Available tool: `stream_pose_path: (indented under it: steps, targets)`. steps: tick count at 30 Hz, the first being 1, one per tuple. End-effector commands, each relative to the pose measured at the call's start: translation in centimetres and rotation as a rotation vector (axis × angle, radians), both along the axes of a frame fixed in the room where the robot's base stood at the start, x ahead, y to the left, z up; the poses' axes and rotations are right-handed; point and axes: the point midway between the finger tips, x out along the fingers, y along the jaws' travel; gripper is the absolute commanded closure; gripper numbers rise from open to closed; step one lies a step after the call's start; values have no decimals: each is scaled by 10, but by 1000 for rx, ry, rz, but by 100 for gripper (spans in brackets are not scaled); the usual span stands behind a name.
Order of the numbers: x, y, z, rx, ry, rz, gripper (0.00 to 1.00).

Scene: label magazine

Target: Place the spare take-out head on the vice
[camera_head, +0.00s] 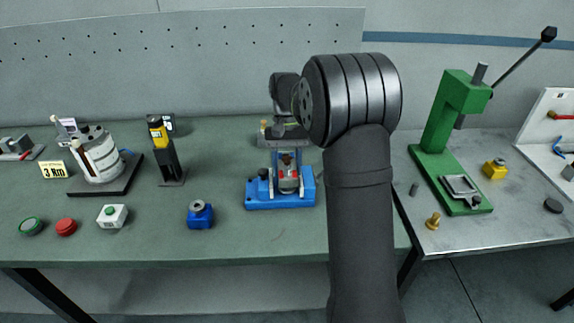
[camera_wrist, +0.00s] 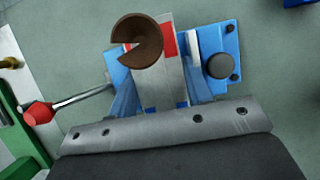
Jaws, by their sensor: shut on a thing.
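My gripper (camera_head: 287,160) points down over the blue vice (camera_head: 281,201), left of my arm. It is shut on the take-out head (camera_head: 289,182), a grey block with red parts. In the wrist view the head (camera_wrist: 157,86) lies between blue finger-like sides, with a brown notched round cup (camera_wrist: 146,48) over it. The vice shows beneath in the wrist view (camera_wrist: 224,38), with a black knob (camera_wrist: 218,66). The head is at the vice's middle. I cannot tell whether it touches the vice.
A blue block (camera_head: 200,217) stands to the left, a black and yellow device (camera_head: 166,152) farther back. A green press (camera_head: 443,165) stands on the right table.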

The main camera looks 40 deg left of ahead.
Motion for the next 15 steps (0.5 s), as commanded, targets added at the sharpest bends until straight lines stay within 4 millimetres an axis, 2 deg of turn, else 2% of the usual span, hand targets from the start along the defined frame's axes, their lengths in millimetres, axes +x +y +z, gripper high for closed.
stream_pose_path:
  steps: [3, 4, 6, 15]
  targets:
    - [0, 0, -3, 0, 0, 0, 96]
    - [0, 0, -3, 0, 0, 0, 49]
    - [0, 0, -3, 0, 0, 0, 35]
    - [0, 0, -2, 0, 0, 0, 33]
